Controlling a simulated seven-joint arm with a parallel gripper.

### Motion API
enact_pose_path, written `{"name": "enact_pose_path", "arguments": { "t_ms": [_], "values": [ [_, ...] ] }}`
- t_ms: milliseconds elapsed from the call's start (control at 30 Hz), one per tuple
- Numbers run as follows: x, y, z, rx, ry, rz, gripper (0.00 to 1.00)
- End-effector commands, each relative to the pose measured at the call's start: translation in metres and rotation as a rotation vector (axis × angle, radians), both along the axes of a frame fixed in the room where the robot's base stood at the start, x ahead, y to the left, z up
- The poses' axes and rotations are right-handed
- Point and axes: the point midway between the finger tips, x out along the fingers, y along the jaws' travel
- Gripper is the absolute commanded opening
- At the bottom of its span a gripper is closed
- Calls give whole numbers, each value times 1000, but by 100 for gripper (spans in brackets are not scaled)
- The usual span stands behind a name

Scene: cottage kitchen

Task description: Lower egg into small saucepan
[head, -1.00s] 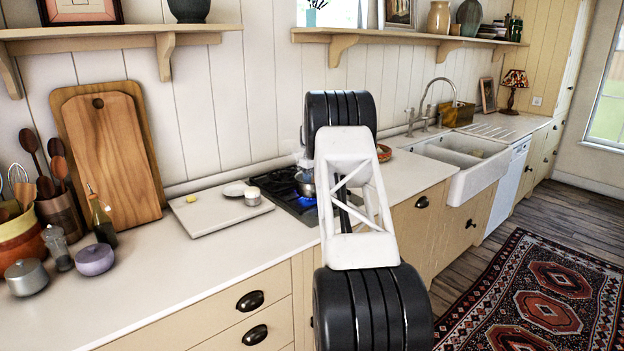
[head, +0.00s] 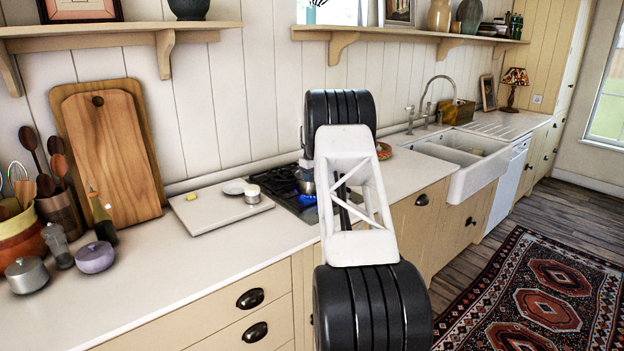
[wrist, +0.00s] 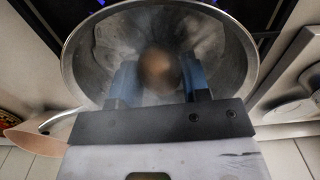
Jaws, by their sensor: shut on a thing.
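The small saucepan (head: 307,186) sits on the stove (head: 296,200) over a blue flame, mostly hidden behind my arm in the head view. In the wrist view its round metal rim and inner wall (wrist: 88,60) fill the upper middle. My gripper (wrist: 158,76) is shut on the brown egg (wrist: 157,66), which shows between the blue fingertips, over the pan's mouth. The egg looks blurred and hazy. I cannot tell how far it is above the pan's bottom. My gripper's fingers are hidden in the head view.
A bowl (head: 383,151) and the sink (head: 462,160) are to the right. Wooden cutting boards (head: 110,150) lean on the wall.

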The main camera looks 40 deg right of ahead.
Motion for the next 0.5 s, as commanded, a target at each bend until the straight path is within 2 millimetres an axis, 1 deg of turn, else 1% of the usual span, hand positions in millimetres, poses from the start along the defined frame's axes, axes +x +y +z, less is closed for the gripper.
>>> {"name": "enact_pose_path", "arguments": {
  "t_ms": [367, 400, 467, 500],
  "values": [
    [0, 0, -2, 0, 0, 0, 34],
    [0, 0, -2, 0, 0, 0, 46],
    [0, 0, -2, 0, 0, 0, 55],
    [0, 0, -2, 0, 0, 0, 61]
  ]
}}
